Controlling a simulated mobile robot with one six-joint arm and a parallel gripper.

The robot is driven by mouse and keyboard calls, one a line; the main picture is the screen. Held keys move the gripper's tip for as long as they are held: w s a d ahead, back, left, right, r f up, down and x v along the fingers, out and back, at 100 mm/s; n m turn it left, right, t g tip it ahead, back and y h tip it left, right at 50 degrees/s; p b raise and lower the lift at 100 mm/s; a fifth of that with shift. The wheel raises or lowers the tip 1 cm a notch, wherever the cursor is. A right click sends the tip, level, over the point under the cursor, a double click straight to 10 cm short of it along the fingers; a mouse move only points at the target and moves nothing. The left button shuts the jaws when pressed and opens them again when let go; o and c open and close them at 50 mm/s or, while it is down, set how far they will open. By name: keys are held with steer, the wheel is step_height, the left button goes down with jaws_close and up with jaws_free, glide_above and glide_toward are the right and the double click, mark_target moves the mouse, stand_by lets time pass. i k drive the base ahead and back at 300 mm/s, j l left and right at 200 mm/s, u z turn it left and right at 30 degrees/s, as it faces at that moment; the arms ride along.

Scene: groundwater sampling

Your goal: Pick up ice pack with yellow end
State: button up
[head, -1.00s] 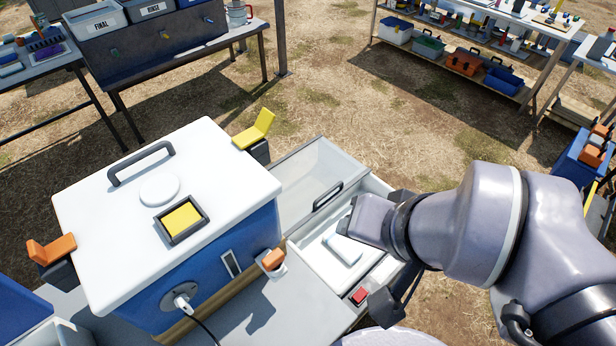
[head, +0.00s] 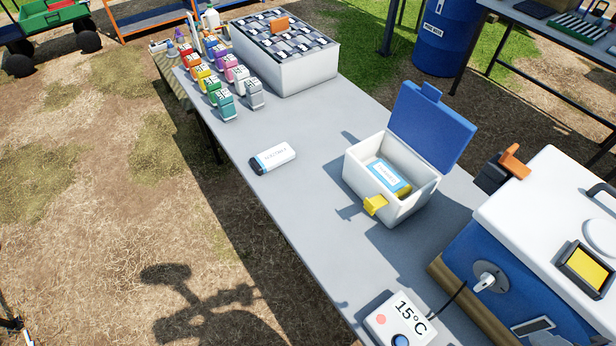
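An ice pack (head: 388,176) with a white label and blue trim lies inside a small open white cooler box (head: 413,212); its near right end looks yellow. Another white ice pack (head: 275,157) lies flat on the grey table, and its left end is black. My gripper is not in this view. A shadow that looks like my arm's falls on the ground at the lower left.
The small cooler's blue lid (head: 432,128) stands open, and a yellow latch (head: 375,205) sticks out in front. A big blue-and-white cooler (head: 480,255) stands at right, a 15°C display box (head: 400,322) near it. Coloured bottles (head: 212,80) and a divided box (head: 290,75) stand behind.

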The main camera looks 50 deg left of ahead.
mark_target(382, 171)
steer(key=u, duration=1.4)
steer(key=i+j+z, duration=0.25)
steer(key=j, duration=0.3)
steer(key=j+z, duration=0.2)
steer(key=j, duration=0.4)
steer(key=j+z, duration=0.25)
steer(key=j, duration=0.35)
steer(key=i, duration=0.55)
